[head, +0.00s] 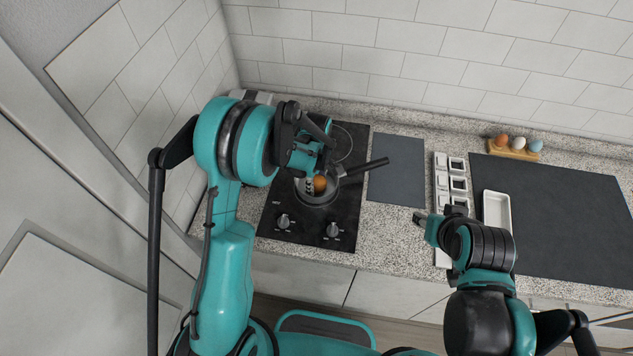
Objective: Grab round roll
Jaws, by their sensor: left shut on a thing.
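A small round orange-brown thing (319,183) shows at the mouth of a small dark pot (322,203); it could be the round roll or an egg. My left gripper (311,182) reaches down over the pot and is shut on this thing. The gripper's fingers and wrist hide part of it. Whether it touches the pot cannot be told. The pot stands on the black cooktop, with its handle pointing up and right. My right gripper (419,219) is over the counter, left of the white tray; its fingers are too small to read.
Small white square dishes (441,180) stand in rows right of a grey mat (396,171). A white tray (497,211) lies on a large dark mat (570,215). A wooden holder (513,153) with three eggs stands at the back right. Tiled walls close the back and left.

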